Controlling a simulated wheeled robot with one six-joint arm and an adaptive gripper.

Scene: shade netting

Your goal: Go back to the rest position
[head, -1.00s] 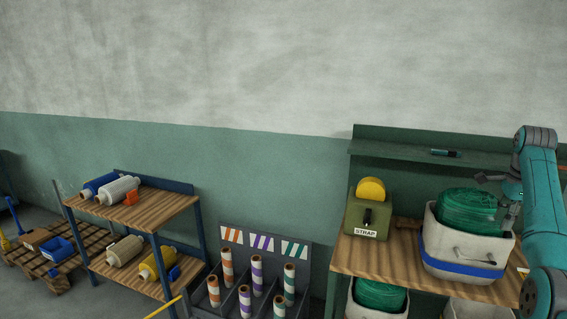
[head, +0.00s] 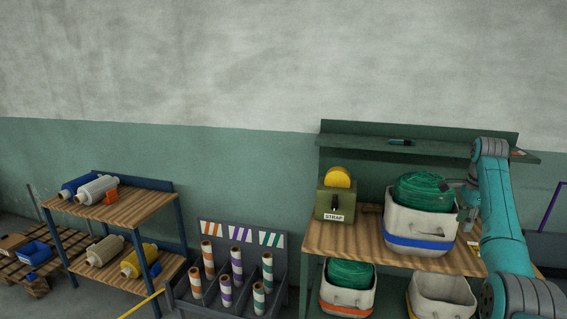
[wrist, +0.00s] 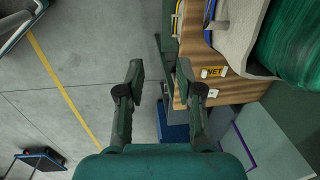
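My gripper (wrist: 160,72) is open in the wrist view, with its two dark fingers apart and nothing between them. In the head view my gripper (head: 462,193) is at the right side of the white tub with a blue band (head: 408,241) on the wooden bench (head: 331,238). The tub holds a green netting bundle (head: 422,190). In the wrist view the tub (wrist: 236,36) and netting (wrist: 292,45) are at the upper right, clear of the fingers.
A yellow NET label (wrist: 213,72) is on the bench edge. A strap dispenser (head: 334,203) stands left of the tub; a shelf (head: 365,146) runs behind. Lower tubs (head: 348,290) sit underneath. A roll rack (head: 283,285) and a side shelf (head: 125,208) stand left. Open floor (wrist: 95,60) shows in the wrist view.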

